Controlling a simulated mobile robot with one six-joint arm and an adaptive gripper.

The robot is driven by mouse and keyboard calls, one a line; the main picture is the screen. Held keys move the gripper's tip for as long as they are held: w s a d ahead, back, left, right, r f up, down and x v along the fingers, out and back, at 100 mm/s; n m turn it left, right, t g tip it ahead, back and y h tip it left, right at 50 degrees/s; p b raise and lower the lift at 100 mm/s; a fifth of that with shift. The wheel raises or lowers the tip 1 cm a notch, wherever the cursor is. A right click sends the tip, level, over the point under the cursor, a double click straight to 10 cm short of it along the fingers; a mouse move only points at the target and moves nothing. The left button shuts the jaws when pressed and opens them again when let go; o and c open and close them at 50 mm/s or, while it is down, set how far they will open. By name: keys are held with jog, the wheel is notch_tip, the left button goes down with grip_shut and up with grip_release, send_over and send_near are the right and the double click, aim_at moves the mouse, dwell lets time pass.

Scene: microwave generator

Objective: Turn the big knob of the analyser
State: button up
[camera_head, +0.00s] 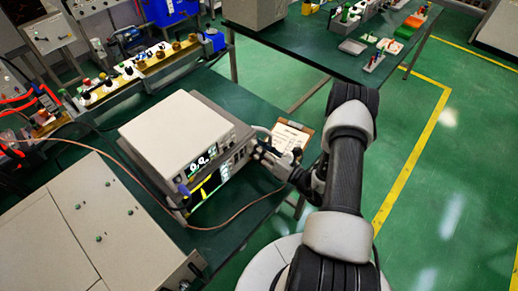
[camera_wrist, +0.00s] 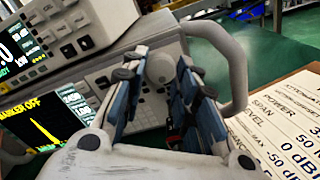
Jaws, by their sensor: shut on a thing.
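The analyser (camera_head: 208,188) is the lower of two stacked grey instruments on the green bench. Its screen, with a yellow trace and the words MARKER OFF, shows at the left of the wrist view (camera_wrist: 42,118). The big grey round knob (camera_wrist: 160,68) is on its front panel, between my two fingers in the wrist view. My gripper (camera_wrist: 161,82) is shut on the knob, with one blue-padded finger on each side. In the head view my gripper (camera_head: 259,156) meets the right end of the front panel and hides the knob.
Another instrument (camera_head: 172,130) sits on top of the analyser. A pale handle (camera_wrist: 238,70) curves out beside the knob. A printed clipboard (camera_head: 291,136) lies to the right. A grey cabinet (camera_head: 105,215) and a loose cable are on the left. Green floor is free at the right.

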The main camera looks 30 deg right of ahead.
dwell(0.3)
jog(key=o, duration=1.1)
jog(key=v, duration=1.2)
